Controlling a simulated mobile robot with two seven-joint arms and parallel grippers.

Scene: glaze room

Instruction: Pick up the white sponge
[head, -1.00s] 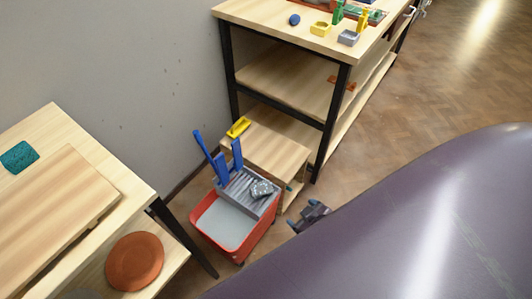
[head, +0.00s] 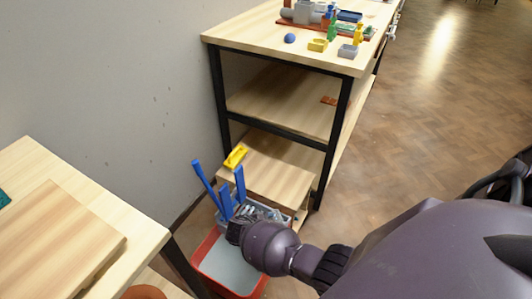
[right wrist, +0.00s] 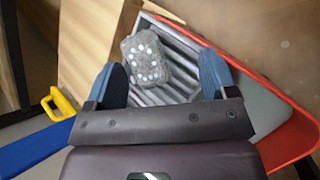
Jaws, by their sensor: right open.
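In the right wrist view a grey, rough sponge-like block (right wrist: 147,60) with pale spots lies on a ribbed grey rack (right wrist: 188,50); it looks grey rather than plain white. My right gripper (right wrist: 162,74) is open, its two blue-padded fingers apart on either side of the block's near end, and it holds nothing. In the head view my right arm reaches down over the red bucket (head: 207,246), and its wrist and gripper cover much of the rack, so I cannot make out the block there. My left gripper is not in view.
Blue handles (head: 206,184) stand up at the bucket's back left. A yellow piece (head: 235,157) lies on the low wooden step (head: 275,168) behind. A shelf unit (head: 235,45) with small items on top stands beyond; a wooden table (head: 110,215) is at left. Open floor lies right.

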